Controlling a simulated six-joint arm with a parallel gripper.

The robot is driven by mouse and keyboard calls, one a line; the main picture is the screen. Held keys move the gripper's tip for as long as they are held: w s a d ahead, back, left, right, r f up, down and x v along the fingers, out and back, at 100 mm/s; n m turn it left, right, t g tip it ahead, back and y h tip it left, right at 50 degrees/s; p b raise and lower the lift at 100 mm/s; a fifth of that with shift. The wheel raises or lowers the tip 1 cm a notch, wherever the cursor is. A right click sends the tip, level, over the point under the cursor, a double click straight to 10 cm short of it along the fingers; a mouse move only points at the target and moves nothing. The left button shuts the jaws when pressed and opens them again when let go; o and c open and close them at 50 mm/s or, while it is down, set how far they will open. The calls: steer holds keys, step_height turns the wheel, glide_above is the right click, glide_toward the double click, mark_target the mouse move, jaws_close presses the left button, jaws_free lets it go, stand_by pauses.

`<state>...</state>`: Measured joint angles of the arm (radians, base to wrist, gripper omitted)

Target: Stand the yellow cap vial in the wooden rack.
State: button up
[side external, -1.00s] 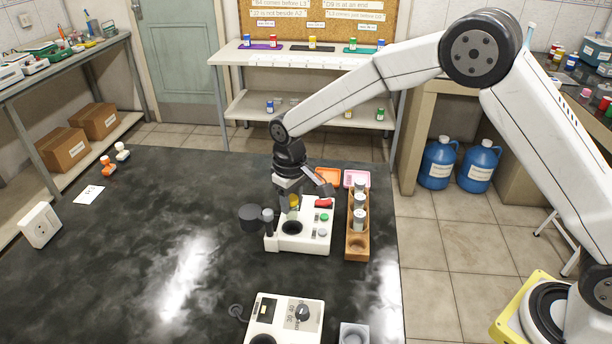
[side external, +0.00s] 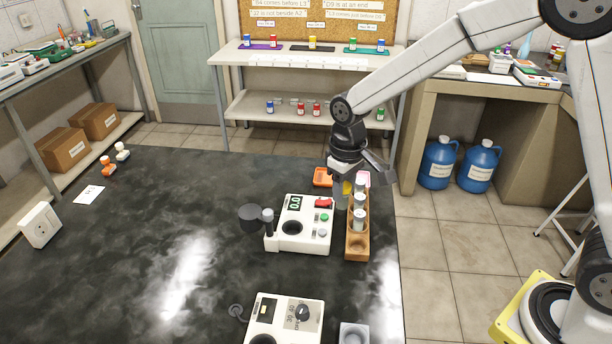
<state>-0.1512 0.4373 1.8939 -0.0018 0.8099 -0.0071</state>
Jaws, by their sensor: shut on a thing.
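My gripper (side external: 346,194) is shut on the yellow cap vial (side external: 347,188), whose yellow part shows between the fingers. It is at the far end of the wooden rack (side external: 357,247), by its left edge in the picture. The rack holds grey-capped vials (side external: 359,217) in a row. Its near hole is empty. The rack's far end is partly hidden by my gripper, so I cannot tell whether the held vial is above a hole or beside the rack.
A white instrument (side external: 304,240) with a display, buttons and a round well stands just left of the rack. An orange tray (side external: 322,177) and a pink tray (side external: 363,179) lie behind. A second device (side external: 285,322) and a grey block (side external: 353,335) are in front.

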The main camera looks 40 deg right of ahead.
steer(key=s+d+f, duration=0.2)
steer(key=s+f, duration=0.1)
steer(key=f, duration=0.2)
steer(key=shift+s+d+f, duration=0.15)
steer(key=shift+s, duration=0.25)
steer(key=shift+f, duration=0.15)
stand_by(0.4)
steer(key=shift+f, duration=1.9)
steer(key=shift+f, duration=1.4)
stand_by(1.6)
steer(key=o, duration=1.3)
steer(key=shift+r, duration=0.2)
